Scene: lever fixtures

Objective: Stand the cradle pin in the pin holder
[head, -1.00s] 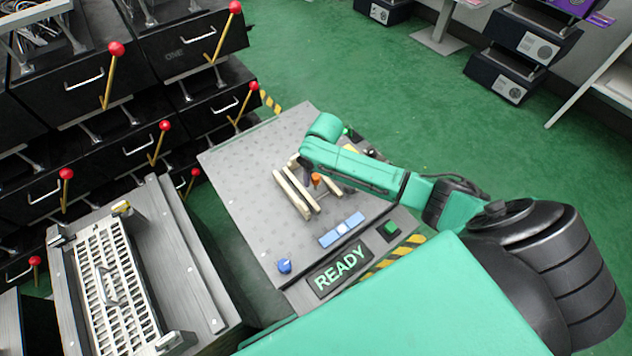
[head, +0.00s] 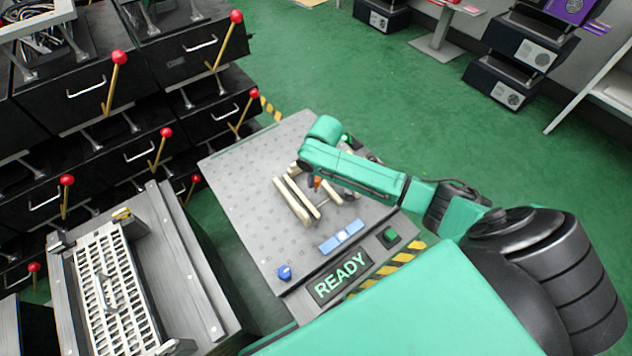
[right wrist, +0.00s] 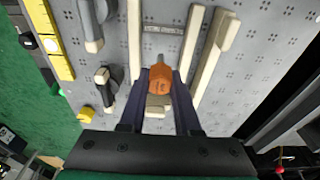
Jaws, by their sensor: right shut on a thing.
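An orange piece, which I take to be the cradle pin's head (head: 318,182), is at my right gripper over the grey panel. In the right wrist view the orange head (right wrist: 163,82) sits between the two dark fingers of my right gripper (right wrist: 165,90), which are shut on it. A small beige block (right wrist: 158,106) shows just below the head in that view. I cannot tell whether it is the pin holder. The pin's lower part is hidden, so its tilt is unclear. In the head view my right gripper (head: 314,176) is partly covered by its own arm. My left gripper is not in view.
Long beige bars (head: 290,200) stand on the grey panel (head: 236,170) beside the gripper. A blue bar (head: 341,237), a blue knob (head: 284,272), a green button (head: 390,235) and a READY sign (head: 341,276) line its near side. Cabinets with red-knobbed levers stand left.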

